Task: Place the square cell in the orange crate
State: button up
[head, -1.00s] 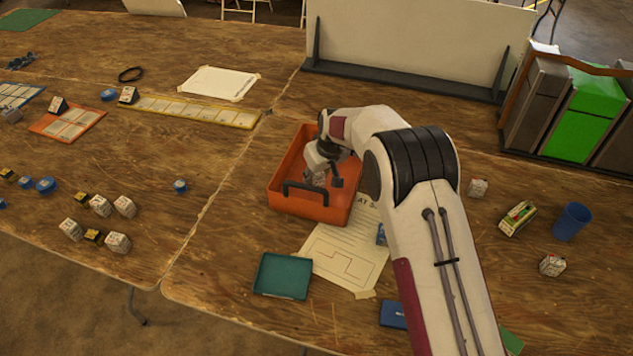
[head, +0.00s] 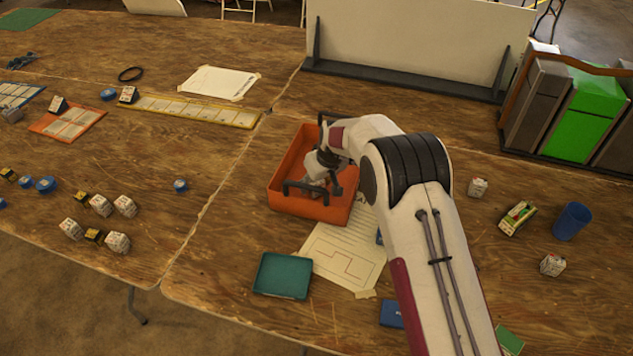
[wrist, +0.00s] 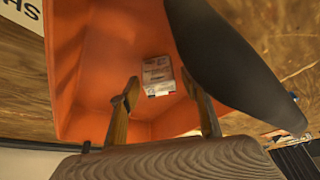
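The orange crate (head: 283,190) stands on the table in the head view, and its inside fills much of the wrist view (wrist: 95,70). My gripper (head: 318,187) is low inside the crate. In the wrist view the fingers of my gripper (wrist: 160,82) stand apart. The square cell (wrist: 158,75), a small white block with red and dark print, shows between and just beyond the fingertips, within the crate. Gaps show on both sides of it, and it looks to be at the crate's floor. In the head view my gripper mostly hides it.
A teal tray (head: 282,275) and a paper sheet with a line drawing (head: 343,255) lie in front of the crate. A blue cup (head: 571,221), a green-and-white block (head: 517,218) and white cells (head: 478,187) stand at the right. Several small blocks (head: 100,205) lie at the left.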

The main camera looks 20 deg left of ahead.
jog(key=shift+r, duration=0.15)
jog(key=v, duration=1.2)
dwell(0.5)
dwell(0.5)
jog(key=s+d+r+m+t+h, duration=0.1)
jog(key=s+d+r+m, duration=0.1)
jog(key=s+d+r, duration=0.7)
jog(key=s+d+r+m, duration=0.2)
jog(key=s+d+r, duration=0.3)
jog(key=d+r, duration=0.75)
jog(key=s+d+m, duration=0.1)
jog(key=s+d, duration=0.3)
jog(key=s, duration=0.4)
jog(key=s+d+m+t+h, duration=0.1)
jog(key=s+d+m, duration=0.1)
jog(key=s+d, duration=0.3)
jog(key=s+d+m+h, duration=0.1)
jog(key=s+d, duration=0.4)
jog(key=s, duration=0.6)
jog(key=shift+s+f+m, duration=0.2)
jog(key=shift+f+m, duration=0.25)
jog(key=shift+m, duration=0.05)
